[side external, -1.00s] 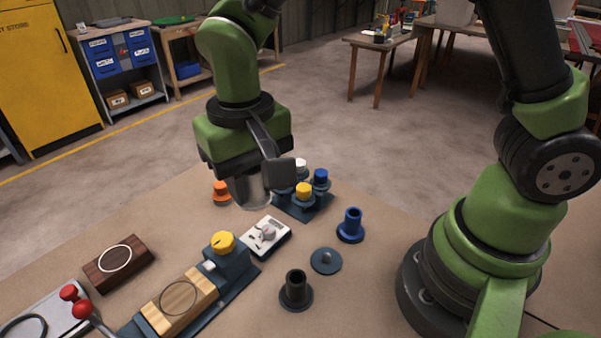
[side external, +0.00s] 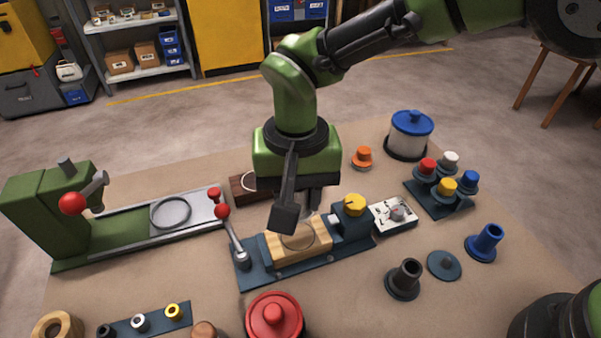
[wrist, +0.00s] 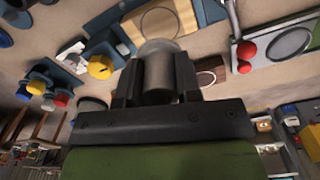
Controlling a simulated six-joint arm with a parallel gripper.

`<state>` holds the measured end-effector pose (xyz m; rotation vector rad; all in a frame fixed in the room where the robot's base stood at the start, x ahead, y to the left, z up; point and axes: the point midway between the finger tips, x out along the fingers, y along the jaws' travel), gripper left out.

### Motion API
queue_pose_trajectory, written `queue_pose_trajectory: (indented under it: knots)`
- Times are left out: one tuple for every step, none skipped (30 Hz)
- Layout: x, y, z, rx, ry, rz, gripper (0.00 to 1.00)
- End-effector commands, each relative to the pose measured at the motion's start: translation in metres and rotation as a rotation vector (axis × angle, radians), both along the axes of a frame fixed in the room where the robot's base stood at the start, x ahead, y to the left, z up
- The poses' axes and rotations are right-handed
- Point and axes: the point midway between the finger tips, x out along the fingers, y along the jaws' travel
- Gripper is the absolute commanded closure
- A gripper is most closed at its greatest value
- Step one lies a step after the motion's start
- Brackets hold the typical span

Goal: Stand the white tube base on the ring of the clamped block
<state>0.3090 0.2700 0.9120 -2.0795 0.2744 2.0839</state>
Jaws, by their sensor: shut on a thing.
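My gripper (side external: 311,200) is low over the clamped block and shut on the white tube base (wrist: 158,78), which looks greyish between the fingers in the wrist view. Its wider end faces away from the palm. In the side view the gripper hides most of it. The light wooden clamped block (side external: 290,252) sits in a dark blue vise (side external: 265,275) with a yellow knob. The block's thin dark ring (wrist: 142,19) is partly covered by the tube base in the wrist view. I cannot tell whether tube and block touch.
A red-knobbed clamp lever (side external: 237,240) stands at the vise's left end. A dark block with a white ring (wrist: 207,78) lies behind. A white card-like device (side external: 395,214), black tube base (side external: 405,279) and blue tube base (side external: 485,242) are to the right. A red lidded pot (side external: 273,318) is in front.

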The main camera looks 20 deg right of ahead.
Motion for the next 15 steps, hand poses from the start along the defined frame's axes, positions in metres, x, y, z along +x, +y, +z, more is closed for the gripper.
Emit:
queue_pose_trajectory:
  knots:
    - [0.0, 0.0, -0.004, -0.001, 0.001, 0.0, 0.93]
    - [0.0, 0.0, -0.007, -0.001, 0.001, 0.0, 0.93]
    - [0.0, 0.0, -0.01, 0.0, 0.002, 0.0, 0.93]
    - [0.0, 0.0, -0.014, -0.001, 0.002, 0.001, 0.93]
    - [0.0, 0.0, -0.017, -0.001, 0.002, 0.001, 0.93]
    - [0.0, -0.001, -0.021, -0.001, 0.002, 0.0, 0.93]
    - [0.0, -0.001, -0.025, -0.002, 0.001, 0.0, 0.93]
    - [-0.001, -0.001, -0.028, -0.001, 0.002, 0.0, 0.93]
    - [0.0, -0.001, -0.032, -0.001, 0.002, 0.0, 0.93]
    - [0.0, 0.0, -0.035, -0.001, 0.001, 0.0, 0.93]
    - [0.0, 0.0, -0.038, -0.001, 0.001, 0.0, 0.93]
    - [0.0, 0.0, -0.041, 0.0, 0.002, 0.0, 0.93]
    - [0.0, 0.0, -0.043, -0.001, 0.001, 0.0, 0.93]
    - [0.0, 0.0, -0.045, 0.0, 0.001, 0.0, 0.93]
    - [0.0, 0.0, -0.048, 0.001, 0.0, 0.0, 0.93]
